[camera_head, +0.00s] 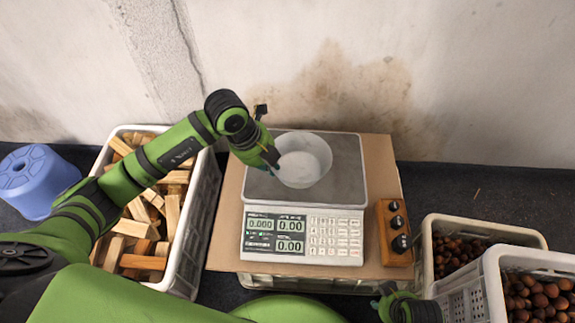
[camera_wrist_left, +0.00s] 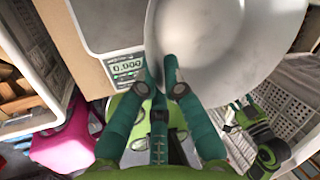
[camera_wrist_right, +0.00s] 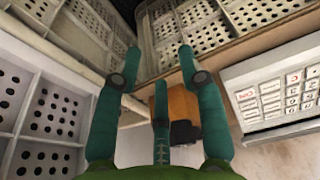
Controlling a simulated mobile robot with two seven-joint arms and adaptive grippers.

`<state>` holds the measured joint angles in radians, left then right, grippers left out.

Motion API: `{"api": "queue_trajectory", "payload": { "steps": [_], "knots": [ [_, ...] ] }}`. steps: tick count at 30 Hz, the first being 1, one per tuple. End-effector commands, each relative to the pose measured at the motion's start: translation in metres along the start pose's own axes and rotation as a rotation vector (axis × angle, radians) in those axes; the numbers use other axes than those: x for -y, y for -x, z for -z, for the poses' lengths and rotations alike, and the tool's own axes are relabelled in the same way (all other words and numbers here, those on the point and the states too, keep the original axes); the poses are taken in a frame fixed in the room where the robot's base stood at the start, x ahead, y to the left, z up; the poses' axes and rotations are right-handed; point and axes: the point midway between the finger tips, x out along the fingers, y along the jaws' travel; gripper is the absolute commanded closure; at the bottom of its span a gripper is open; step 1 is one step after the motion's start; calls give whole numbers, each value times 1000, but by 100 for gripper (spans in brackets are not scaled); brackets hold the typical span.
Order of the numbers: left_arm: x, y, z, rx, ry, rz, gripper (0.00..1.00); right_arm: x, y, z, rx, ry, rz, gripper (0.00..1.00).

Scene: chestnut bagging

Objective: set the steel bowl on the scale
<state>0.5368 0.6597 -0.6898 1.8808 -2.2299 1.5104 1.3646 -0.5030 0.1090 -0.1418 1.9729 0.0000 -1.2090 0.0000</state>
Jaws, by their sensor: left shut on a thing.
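The steel bowl (camera_head: 318,150) is over the platform of the scale (camera_head: 345,172), left of its middle, and looks level. I cannot tell whether its base touches the platform. The scale's displays read zero. My left gripper (camera_head: 268,158) is shut on the bowl's left rim; in the left wrist view the fingers (camera_wrist_left: 162,72) close on the wall of the bowl (camera_wrist_left: 225,55). My right gripper shows in part at the bottom of the head view; in the right wrist view its fingers (camera_wrist_right: 160,58) are spread and empty, and the scale's keypad (camera_wrist_right: 275,98) is at the right.
The scale stands on a cardboard sheet (camera_head: 228,215). A wooden block with black knobs (camera_head: 394,235) is right of it. A crate of wood pieces (camera_head: 208,200) is at the left, with a blue stool (camera_head: 35,175) beyond. Crates of chestnuts (camera_head: 490,226) stand at the right.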

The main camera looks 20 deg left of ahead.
Motion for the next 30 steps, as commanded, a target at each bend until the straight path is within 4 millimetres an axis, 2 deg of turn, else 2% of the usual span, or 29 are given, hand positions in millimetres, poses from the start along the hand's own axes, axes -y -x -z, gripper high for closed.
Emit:
{"api": "queue_trajectory", "payload": {
  "steps": [1,6,12,15,22,30],
  "knots": [
    [6,-12,-9,0,3,4,100,0,4,2,-8,-1,-1,60],
    [20,-39,-34,-2,1,3,100,-2,28,10,-23,-3,-4,60],
    [29,-54,-51,0,-2,2,100,-3,48,14,-32,-5,-6,60],
    [28,-59,-52,-2,-3,1,100,-3,53,14,-34,-5,-6,60],
    [17,-90,-51,-3,-3,0,100,-4,77,15,-51,-7,-9,60],
    [16,-93,-51,-1,-3,1,100,-4,83,15,-51,-7,-9,60]
  ]
}}
